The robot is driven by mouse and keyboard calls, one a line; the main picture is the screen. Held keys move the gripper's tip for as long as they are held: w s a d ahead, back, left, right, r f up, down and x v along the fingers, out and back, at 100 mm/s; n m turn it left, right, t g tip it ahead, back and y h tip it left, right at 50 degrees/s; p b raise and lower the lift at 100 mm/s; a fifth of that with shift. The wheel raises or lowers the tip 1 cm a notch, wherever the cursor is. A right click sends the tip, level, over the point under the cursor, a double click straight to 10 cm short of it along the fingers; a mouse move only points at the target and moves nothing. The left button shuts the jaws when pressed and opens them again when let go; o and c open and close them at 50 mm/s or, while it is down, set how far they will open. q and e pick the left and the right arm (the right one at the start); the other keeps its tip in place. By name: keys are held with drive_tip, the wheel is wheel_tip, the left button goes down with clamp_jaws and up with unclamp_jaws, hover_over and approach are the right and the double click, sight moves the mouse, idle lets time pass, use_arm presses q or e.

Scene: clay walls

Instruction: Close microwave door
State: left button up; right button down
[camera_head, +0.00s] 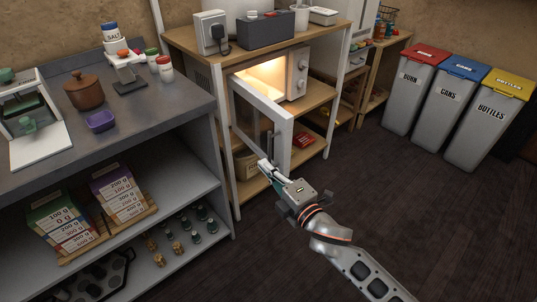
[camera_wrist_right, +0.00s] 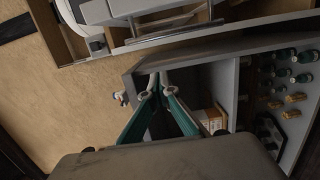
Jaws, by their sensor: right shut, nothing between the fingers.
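The microwave (camera_head: 294,72) sits in a wooden shelf unit, its inside lit warm yellow. Its door (camera_head: 281,140) stands wide open, hinged at the left and swung out toward me, with a pale frame and a dark window. My right gripper (camera_head: 266,170) is shut and empty, with its fingertips at the lower part of the door near its free edge. I cannot tell whether they touch it. In the right wrist view the two fingers (camera_wrist_right: 158,84) come together at their tips. My left gripper is not in view.
A grey counter (camera_head: 165,105) with open shelves stands at the left, holding a brown pot (camera_head: 84,94), boxes and small bottles. A dark toaster-like box (camera_head: 266,30) sits above the microwave. Several lidded bins (camera_head: 415,85) stand at the right. The floor (camera_head: 400,200) before them is clear.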

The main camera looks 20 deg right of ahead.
sight(270, 154)
drive_tip(key=shift+w+d+b, duration=0.2)
drive_tip(key=shift+w+d, duration=0.3)
drive_tip(key=shift+w, duration=0.35)
drive_tip(key=shift+w+d+b, duration=0.15)
drive_tip(key=shift+w+d, duration=0.3)
drive_tip(key=shift+w, duration=0.35)
drive_tip(key=shift+w+d+b, duration=0.2)
drive_tip(key=shift+w+d, duration=0.3)
drive_tip(key=shift+w, duration=0.35)
drive_tip(key=shift+d, duration=0.2)
